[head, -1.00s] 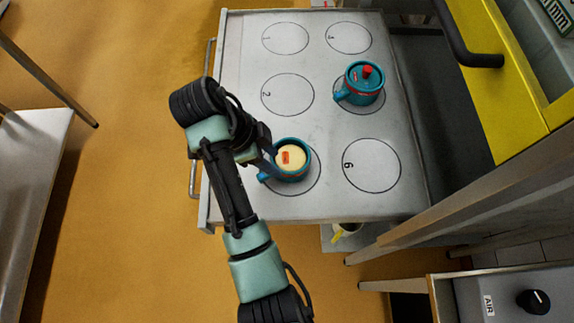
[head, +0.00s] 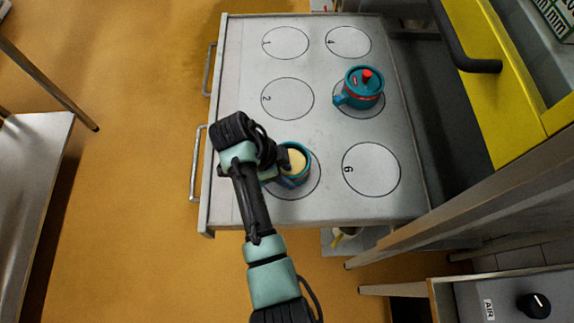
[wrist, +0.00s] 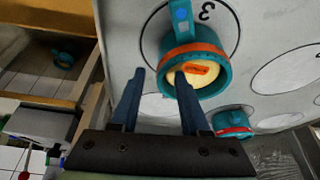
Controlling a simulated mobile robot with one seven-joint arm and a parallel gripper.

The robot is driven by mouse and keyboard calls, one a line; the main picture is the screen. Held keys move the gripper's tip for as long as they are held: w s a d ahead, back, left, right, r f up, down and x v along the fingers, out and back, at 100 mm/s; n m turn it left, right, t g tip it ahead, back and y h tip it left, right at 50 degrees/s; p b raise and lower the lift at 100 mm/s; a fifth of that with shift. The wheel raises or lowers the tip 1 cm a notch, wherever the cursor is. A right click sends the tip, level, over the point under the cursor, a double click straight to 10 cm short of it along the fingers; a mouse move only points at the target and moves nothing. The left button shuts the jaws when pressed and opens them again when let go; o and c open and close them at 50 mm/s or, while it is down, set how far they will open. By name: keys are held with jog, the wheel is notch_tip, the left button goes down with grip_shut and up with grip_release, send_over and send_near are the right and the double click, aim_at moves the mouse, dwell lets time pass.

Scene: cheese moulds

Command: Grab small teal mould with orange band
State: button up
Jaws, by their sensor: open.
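A small teal mould (head: 304,178) with an orange band stands on the circle marked 3 at the table's front left. The wrist view shows this teal mould (wrist: 222,75) with its band, its handle and a cream filling bearing an orange label. My gripper (head: 284,161) is at its left side and hides part of it. In the wrist view my gripper (wrist: 160,76) is open, with the right finger in front of the mould's opening and the left finger clear of it. I cannot tell whether that finger touches the mould.
A teal lidded mould (head: 362,96) with a red knob stands farther back on the right circle. The grey table (head: 330,120) has several empty circles. A yellow cabinet (head: 505,95) borders the right side. A pale bench (head: 35,150) stands at far left.

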jog(key=shift+c, duration=0.2)
grip_shut()
dwell(1.1)
